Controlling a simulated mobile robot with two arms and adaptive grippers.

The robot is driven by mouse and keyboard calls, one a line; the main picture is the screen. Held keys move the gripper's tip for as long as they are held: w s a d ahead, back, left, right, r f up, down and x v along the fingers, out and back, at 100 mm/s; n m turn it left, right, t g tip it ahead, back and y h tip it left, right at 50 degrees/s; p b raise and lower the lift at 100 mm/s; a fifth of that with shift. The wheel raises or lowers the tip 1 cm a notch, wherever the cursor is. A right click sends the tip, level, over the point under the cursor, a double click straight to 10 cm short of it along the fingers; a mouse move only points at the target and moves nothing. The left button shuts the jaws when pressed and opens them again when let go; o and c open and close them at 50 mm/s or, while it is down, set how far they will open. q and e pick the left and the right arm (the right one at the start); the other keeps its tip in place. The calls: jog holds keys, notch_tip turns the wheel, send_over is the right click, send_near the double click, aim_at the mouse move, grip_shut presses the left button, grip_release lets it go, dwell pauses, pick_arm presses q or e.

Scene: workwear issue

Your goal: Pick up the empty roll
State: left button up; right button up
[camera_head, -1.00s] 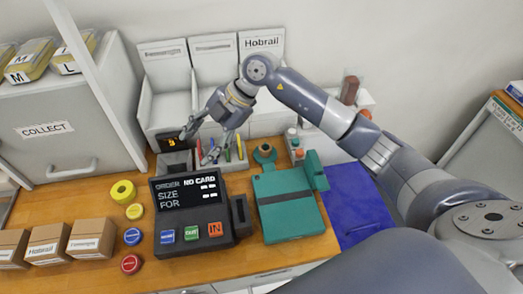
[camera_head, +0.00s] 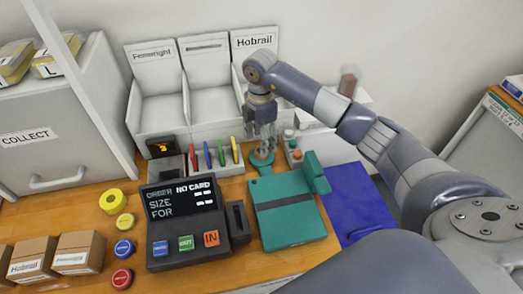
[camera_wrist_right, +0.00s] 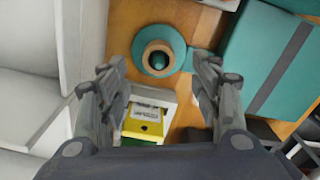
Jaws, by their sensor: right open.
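A small brown roll (camera_head: 263,154) sits upright on a round teal base (camera_head: 256,165) behind the teal case. In the wrist view the right gripper (camera_wrist_right: 160,62) is open and empty, with a finger on either side of the roll. Whether the fingertips reach down to its height is unclear. My left gripper is out of view.

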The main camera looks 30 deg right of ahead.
notch_tip(320, 180, down, 4)
jog(key=shift+r+p, duration=0.25)
jog(key=shift+p, duration=0.5)
jog(key=shift+f, duration=0.35)
jog(key=c, duration=0.8)
